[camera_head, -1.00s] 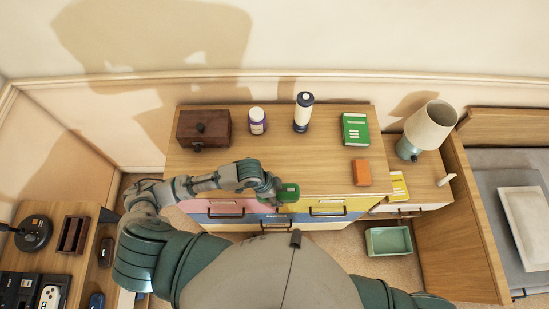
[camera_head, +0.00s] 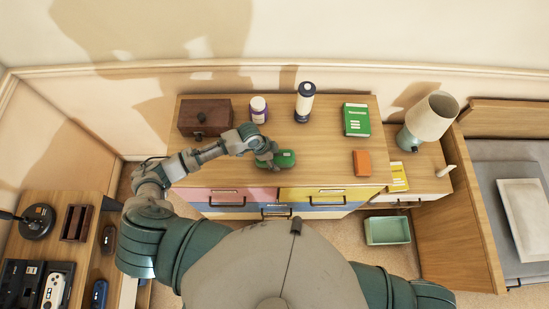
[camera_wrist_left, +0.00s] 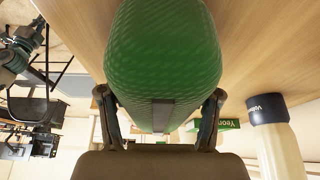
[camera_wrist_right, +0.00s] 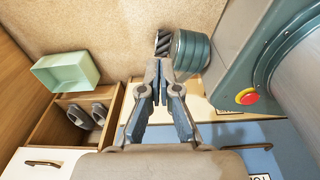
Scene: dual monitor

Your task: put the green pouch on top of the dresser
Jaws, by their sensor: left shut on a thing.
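The green pouch (camera_head: 284,158) is over the front middle of the wooden dresser top (camera_head: 320,140). My left gripper (camera_head: 268,158) is shut on the pouch's left end. In the left wrist view the textured green pouch (camera_wrist_left: 163,60) fills the middle between both fingers (camera_wrist_left: 163,112), close to the wood surface. I cannot tell whether it touches the wood. My right gripper (camera_wrist_right: 163,85) shows in the right wrist view, its fingertips close together with nothing seen between them. It is low, in front of the drawers, and hidden in the head view.
On the dresser stand a dark wooden box (camera_head: 206,117), a purple-white bottle (camera_head: 258,109), a white-and-navy cylinder (camera_head: 304,102), a green book (camera_head: 356,120) and an orange block (camera_head: 362,163). A lamp (camera_head: 430,118) stands at right on a side table. A green bin (camera_head: 387,230) is on the floor.

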